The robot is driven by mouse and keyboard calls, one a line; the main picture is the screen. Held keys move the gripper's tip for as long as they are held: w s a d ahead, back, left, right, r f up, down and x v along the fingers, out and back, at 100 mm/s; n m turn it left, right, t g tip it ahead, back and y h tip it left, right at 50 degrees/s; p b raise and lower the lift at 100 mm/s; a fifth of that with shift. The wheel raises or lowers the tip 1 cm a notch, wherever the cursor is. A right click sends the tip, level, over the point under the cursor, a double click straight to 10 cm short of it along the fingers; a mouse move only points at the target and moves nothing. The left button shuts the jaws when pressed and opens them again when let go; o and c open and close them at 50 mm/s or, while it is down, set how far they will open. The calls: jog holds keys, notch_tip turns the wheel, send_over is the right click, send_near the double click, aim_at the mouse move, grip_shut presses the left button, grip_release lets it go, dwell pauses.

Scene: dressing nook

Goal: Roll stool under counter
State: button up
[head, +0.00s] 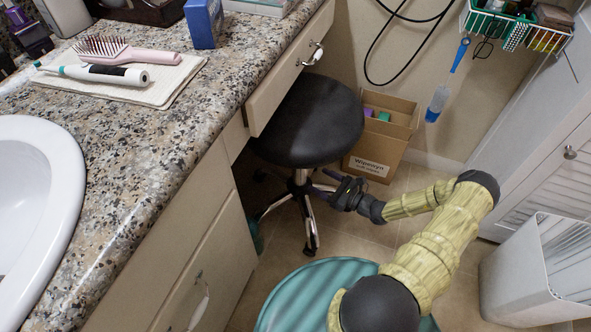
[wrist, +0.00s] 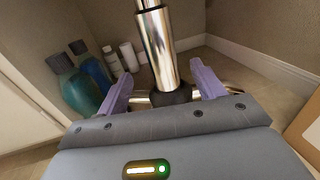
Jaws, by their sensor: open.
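The stool (head: 305,125) has a round black seat, a chrome post and a wheeled chrome base. In the head view its seat is partly beneath the granite counter (head: 150,130), at the open knee space, with its right part sticking out. My gripper (head: 325,184) is low beside the stool's post, under the seat. In the wrist view the chrome post (wrist: 158,45) stands between the two purple fingers of my gripper (wrist: 160,88), which are open and apart from it. The post meets a dark hub near the fingertips. The far side of the base is hidden.
A cardboard box (head: 380,145) stands behind the stool at the wall. Several bottles (wrist: 85,85) stand in the knee space, left of the post. A white bin (head: 530,275) is at the right. A drawer handle (head: 314,54) juts out above the seat.

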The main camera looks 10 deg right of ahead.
aim_at(295, 167)
jog(key=b+x, duration=0.4)
jog(key=x, duration=0.6)
jog(key=shift+w+a+f, duration=0.15)
jog(key=shift+a+f, duration=0.05)
jog(key=shift+a, duration=0.05)
jog(key=shift+w+a+r, duration=0.15)
jog(key=shift+w+a, duration=0.15)
jog(key=shift+d, duration=0.2)
jog(key=shift+c, duration=0.2)
